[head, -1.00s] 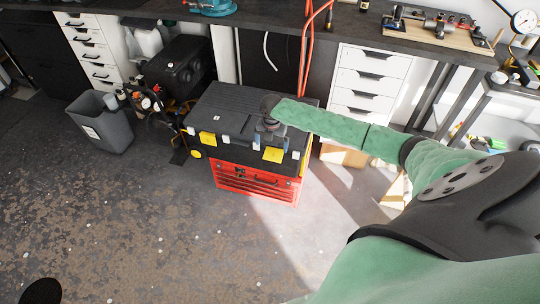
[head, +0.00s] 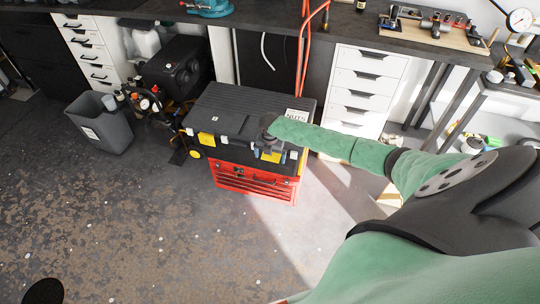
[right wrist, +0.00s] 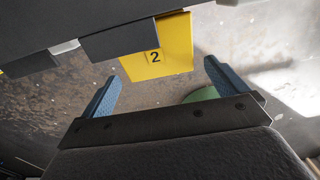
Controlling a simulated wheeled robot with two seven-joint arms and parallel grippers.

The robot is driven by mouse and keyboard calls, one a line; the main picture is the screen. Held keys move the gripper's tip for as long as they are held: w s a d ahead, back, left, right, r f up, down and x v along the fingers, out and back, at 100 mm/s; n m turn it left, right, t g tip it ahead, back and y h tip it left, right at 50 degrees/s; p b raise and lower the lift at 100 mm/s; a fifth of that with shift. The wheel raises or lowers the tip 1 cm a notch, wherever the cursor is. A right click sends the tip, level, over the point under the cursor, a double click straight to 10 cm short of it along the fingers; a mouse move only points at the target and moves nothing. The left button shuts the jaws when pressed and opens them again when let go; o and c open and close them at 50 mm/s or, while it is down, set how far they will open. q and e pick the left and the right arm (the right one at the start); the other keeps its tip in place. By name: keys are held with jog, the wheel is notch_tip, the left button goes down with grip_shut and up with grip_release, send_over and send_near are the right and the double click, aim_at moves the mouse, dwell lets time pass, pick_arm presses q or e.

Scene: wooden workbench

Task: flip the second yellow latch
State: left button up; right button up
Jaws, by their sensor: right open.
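The toolbox has a black lid (head: 225,108) and a red drawer front (head: 250,184), and stands on the floor before the bench. One yellow latch (head: 206,139) is on the left of its front. The second yellow latch (right wrist: 165,58), marked 2, hangs from a dark edge in the right wrist view. My right gripper (head: 270,154) is at this latch on the toolbox front and partly hides it in the head view. Its two blue fingers are spread apart, one on each side below the latch, with nothing between them gripped. Contact cannot be told. My left gripper is not in view.
A grey bin (head: 101,124) and a black compressor (head: 178,70) stand left of the toolbox. The workbench (head: 270,22) is behind, with white drawers (head: 366,85) at right. The floor in front is clear.

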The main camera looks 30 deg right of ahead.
jog(key=c, duration=1)
